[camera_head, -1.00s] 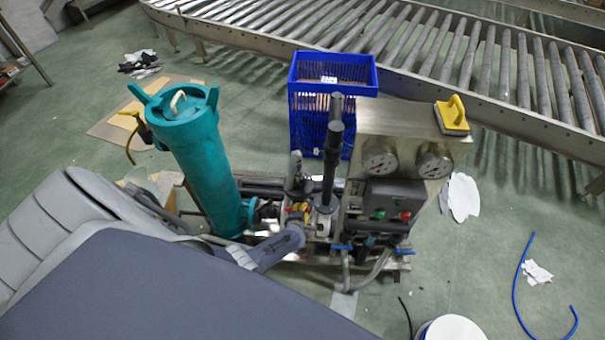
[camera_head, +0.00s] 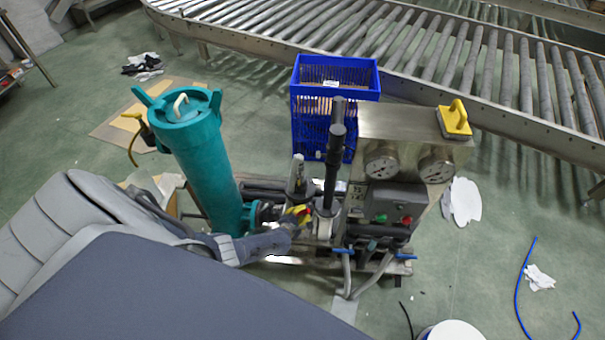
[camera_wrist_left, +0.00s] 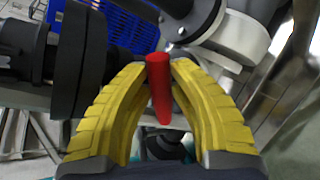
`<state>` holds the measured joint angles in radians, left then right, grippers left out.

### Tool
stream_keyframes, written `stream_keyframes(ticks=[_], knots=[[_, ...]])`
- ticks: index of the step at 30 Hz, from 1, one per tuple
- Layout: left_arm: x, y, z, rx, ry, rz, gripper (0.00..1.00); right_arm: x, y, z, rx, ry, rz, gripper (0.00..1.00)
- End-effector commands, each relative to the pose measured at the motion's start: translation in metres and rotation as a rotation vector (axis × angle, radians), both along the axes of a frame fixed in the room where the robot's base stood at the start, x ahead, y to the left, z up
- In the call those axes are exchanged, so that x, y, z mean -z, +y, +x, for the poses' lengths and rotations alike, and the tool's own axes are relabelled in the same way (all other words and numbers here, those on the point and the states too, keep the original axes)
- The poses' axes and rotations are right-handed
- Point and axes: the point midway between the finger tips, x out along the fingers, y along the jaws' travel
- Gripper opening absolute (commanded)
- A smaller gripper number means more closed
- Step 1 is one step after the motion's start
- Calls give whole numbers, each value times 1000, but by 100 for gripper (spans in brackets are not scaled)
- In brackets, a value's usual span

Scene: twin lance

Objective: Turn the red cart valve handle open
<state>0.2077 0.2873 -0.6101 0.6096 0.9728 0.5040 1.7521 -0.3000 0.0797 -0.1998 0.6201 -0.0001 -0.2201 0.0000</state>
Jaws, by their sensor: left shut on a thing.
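The red valve handle (camera_wrist_left: 159,88) shows in the left wrist view between the two yellow fingers of my left gripper (camera_wrist_left: 158,75). The fingertips close on it from both sides near its far end. In the head view my left gripper (camera_head: 299,214) is at the cart's pipework, left of the upright dark pipe (camera_head: 334,165). A little red shows by its yellow fingers there; most of the handle is hidden. The cart (camera_head: 395,128) carries a steel panel with two gauges. My right gripper is not in view.
A teal filter cylinder (camera_head: 205,165) stands left of the gripper. A blue crate (camera_head: 322,115) stands behind the cart. Blue-handled small valves (camera_head: 402,257) sit low at the front. A yellow-handled block (camera_head: 455,118) rests on the panel. A roller conveyor (camera_head: 440,45) runs behind.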

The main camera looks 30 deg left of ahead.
Motion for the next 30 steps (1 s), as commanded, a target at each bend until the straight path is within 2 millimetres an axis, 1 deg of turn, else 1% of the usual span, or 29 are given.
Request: stream_keyframes(ticks=[17, 18, 20, 21, 30], knots=[[0, 2, 0, -3, -9, -16, 0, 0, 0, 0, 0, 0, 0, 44], [0, 2, 0, -3, -9, -16, 25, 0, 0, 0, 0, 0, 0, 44], [0, 2, 0, -3, -9, -16, 32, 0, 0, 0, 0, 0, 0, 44], [0, 2, 0, -3, -9, -16, 33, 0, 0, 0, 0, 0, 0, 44], [0, 0, -2, -2, -8, -17, 33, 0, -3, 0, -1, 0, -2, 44]])
